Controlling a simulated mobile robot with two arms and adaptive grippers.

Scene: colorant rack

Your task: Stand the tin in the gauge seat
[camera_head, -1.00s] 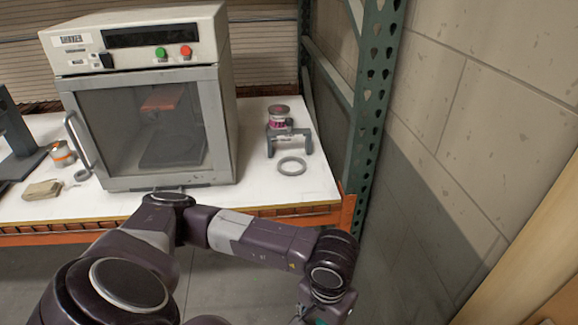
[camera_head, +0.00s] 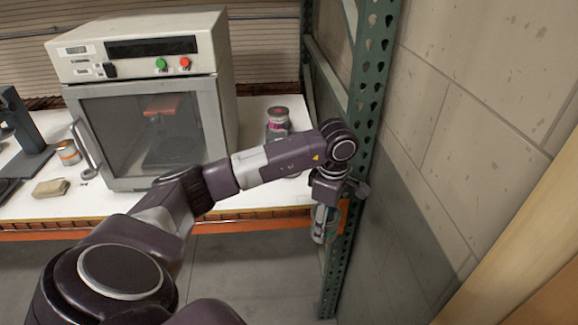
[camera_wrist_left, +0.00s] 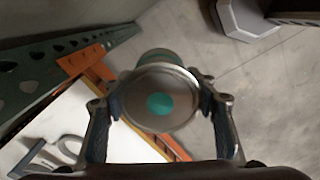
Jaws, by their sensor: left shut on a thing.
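My left gripper (camera_wrist_left: 160,98) is shut on a tin (camera_wrist_left: 150,88) with a round metal end and a teal dot. In the head view the gripper (camera_head: 325,234) hangs near the green rack post, past the bench's front right corner, with the tin mostly hidden in its fingers. A pink-labelled tin (camera_head: 278,116) stands at the back right of the bench. The grey bracket in front of it is mostly hidden by my arm; it shows in the wrist view (camera_wrist_left: 28,158), beside a grey ring. I cannot tell which part is the gauge seat. My right gripper is not in view.
A cabinet with a glass door (camera_head: 150,130) fills the middle of the white bench. A perforated green post (camera_head: 370,100) and a block wall (camera_head: 480,120) bound the right side. At left are an orange-labelled tin (camera_head: 68,153) and a tan block (camera_head: 51,188).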

